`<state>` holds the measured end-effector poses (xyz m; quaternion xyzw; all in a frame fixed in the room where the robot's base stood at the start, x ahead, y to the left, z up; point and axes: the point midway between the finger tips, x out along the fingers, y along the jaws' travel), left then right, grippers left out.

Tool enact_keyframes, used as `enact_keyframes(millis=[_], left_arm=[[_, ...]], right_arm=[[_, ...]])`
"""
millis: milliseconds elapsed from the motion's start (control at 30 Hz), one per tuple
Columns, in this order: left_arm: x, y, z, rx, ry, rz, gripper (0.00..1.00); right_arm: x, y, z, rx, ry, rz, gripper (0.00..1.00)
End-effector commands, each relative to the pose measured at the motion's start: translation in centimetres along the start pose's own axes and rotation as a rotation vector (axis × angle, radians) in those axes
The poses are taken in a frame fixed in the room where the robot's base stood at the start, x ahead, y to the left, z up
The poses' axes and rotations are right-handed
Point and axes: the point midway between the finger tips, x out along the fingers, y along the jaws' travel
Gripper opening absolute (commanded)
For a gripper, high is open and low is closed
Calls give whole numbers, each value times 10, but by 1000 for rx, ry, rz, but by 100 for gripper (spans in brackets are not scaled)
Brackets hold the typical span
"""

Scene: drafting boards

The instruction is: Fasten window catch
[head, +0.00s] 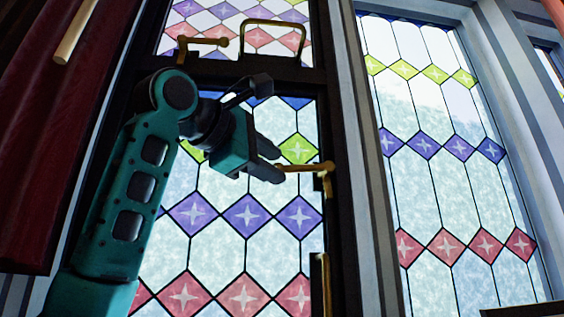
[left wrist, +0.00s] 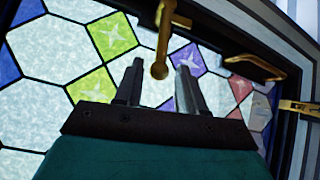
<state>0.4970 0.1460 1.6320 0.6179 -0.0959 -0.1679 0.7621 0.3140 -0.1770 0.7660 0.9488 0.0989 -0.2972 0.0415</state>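The stained-glass window (head: 250,242) has a dark frame and coloured diamond panes. A brass window catch (head: 308,167) sits on its right side, its lever pointing left and roughly level. My left gripper (head: 278,166) is at the lever's free end. In the left wrist view, the catch's round knob (left wrist: 159,71) appears between the two parted fingers of the left gripper (left wrist: 160,67). The fingers are open, with gaps on both sides of the knob; I cannot tell how deep it sits between them. My right gripper is not in view.
A second brass catch (head: 202,41) and a brass loop handle (head: 276,24) are above. A brass fitting (head: 319,285) is lower on the right frame. A dark red curtain (head: 45,130) hangs at left. Another patterned window (head: 450,180) is at right.

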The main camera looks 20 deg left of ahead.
Motion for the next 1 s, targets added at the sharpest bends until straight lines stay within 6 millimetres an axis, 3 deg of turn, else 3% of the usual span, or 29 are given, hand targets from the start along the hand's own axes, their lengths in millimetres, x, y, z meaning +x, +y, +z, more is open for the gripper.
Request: enact_keyframes(millis=[233,600,1000], left_arm=[[30,1,0,0,0,0,40],[36,0,0,0,0,1,40],[35,0,0,0,0,1,1]], right_arm=[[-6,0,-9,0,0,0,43],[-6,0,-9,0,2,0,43],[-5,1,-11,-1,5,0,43]])
